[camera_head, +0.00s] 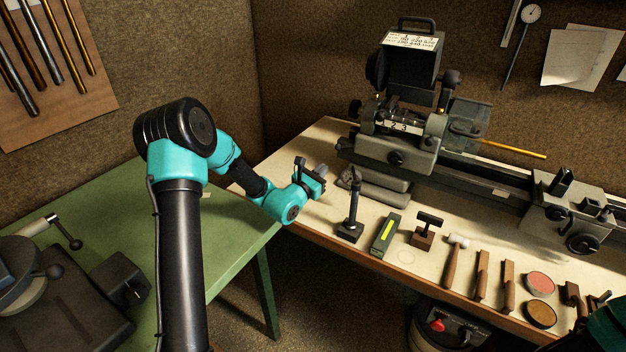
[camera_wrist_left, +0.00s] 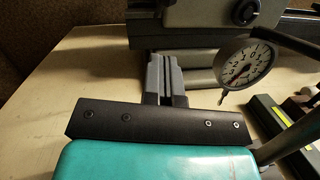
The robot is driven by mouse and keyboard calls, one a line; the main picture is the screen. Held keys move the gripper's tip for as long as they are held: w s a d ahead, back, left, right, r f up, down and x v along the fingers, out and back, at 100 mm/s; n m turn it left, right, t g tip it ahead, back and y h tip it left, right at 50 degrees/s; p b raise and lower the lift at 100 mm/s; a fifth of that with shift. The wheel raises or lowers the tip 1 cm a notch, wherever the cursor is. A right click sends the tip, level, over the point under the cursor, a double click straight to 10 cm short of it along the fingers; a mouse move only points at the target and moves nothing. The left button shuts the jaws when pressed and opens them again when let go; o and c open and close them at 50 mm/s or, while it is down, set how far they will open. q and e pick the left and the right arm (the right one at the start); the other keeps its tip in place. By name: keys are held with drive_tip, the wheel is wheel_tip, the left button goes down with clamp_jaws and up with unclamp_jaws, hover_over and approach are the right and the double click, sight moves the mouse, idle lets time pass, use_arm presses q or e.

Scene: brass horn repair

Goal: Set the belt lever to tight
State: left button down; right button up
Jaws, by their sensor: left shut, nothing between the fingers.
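The lathe headstock (camera_head: 385,152) stands at the back of the pale bench, with its dark cover (camera_head: 405,68) raised and a strip marked with numbers below it. My left gripper (camera_head: 321,172) is shut and empty, left of and in front of the headstock. In the left wrist view its closed fingers (camera_wrist_left: 165,76) point toward the lathe's foot, with no contact visible. My right gripper's fingers do not show.
A dial indicator on a stand (camera_head: 351,210) is close to the right of my left gripper; its dial (camera_wrist_left: 245,65) shows in the wrist view. A green-and-yellow level (camera_head: 385,235), a hammer (camera_head: 452,262) and round tins (camera_head: 540,283) line the bench front. The green table (camera_head: 225,240) is at left.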

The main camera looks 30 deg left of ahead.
use_arm(q)
drive_tip(key=shift+w+d+r, duration=0.2)
drive_tip(key=shift+w+r, duration=0.35)
drive_tip(key=shift+w, duration=0.1)
drive_tip(key=shift+w+d+r, duration=0.2)
drive_tip(key=shift+w+r, duration=0.4)
drive_tip(key=shift+w, duration=0.1)
drive_tip(key=shift+w+d+r, duration=0.2)
drive_tip(key=shift+w+r, duration=0.35)
drive_tip(key=shift+w, duration=0.1)
drive_tip(key=shift+a+r, duration=0.1)
